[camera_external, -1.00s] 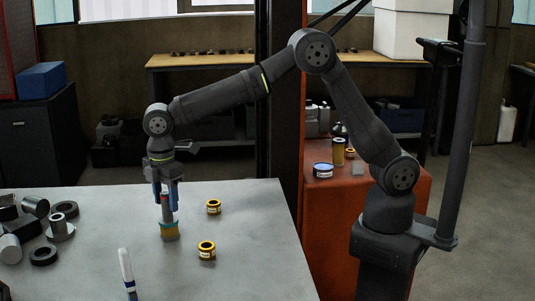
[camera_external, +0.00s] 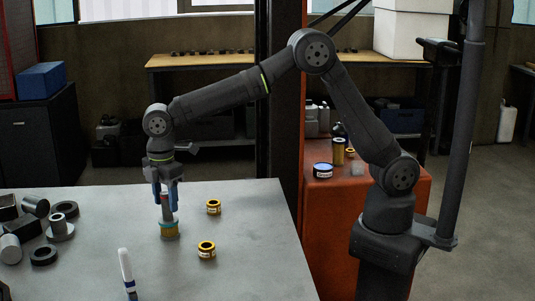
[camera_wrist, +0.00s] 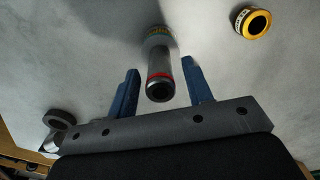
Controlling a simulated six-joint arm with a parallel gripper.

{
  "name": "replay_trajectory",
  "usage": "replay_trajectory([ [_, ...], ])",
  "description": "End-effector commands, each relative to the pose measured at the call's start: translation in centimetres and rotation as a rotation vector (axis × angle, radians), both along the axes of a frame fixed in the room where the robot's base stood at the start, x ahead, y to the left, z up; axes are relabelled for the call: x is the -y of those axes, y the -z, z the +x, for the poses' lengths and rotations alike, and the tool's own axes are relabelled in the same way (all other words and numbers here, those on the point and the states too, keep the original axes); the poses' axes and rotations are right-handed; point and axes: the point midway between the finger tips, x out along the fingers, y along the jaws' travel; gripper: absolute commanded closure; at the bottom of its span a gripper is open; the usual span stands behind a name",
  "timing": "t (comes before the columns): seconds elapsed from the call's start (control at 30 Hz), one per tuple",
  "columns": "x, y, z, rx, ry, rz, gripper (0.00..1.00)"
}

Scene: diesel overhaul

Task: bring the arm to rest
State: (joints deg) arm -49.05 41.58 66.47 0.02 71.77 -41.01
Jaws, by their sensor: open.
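My gripper (camera_external: 167,192) points down over the grey table (camera_external: 110,205), with its two blue fingers apart. In the wrist view the open fingers (camera_wrist: 160,90) stand on either side of a grey cylindrical part (camera_wrist: 158,72) with a red band near its top end. This part (camera_external: 167,212) stands upright on the table, with a yellow and teal ring (camera_external: 169,231) around its foot. Its top reaches up between the fingers. A gap shows on each side of it in the wrist view.
A white marker-like object (camera_external: 126,274) stands near the front. Several grey and black metal parts (camera_external: 60,228) crowd the table's left. An orange cabinet (camera_external: 335,205) stands right, beside my base.

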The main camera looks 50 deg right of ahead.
Motion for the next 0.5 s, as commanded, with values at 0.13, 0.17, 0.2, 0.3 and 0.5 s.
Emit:
replay_trajectory([
  [0.13, 0.0, -3.1, 0.0, 0.001, 0.000, 0.001, 0.54],
  [0.17, 0.0, -3.7, 0.0, 0.001, 0.000, 0.001, 0.54],
  [0.2, 0.0, -4.5, 0.0, 0.001, 0.000, 0.001, 0.54],
  [0.3, 0.0, -6.6, 0.0, 0.001, 0.000, 0.001, 0.54],
  [0.5, 0.1, -9.1, -0.1, -0.004, 0.000, -0.005, 0.54],
])
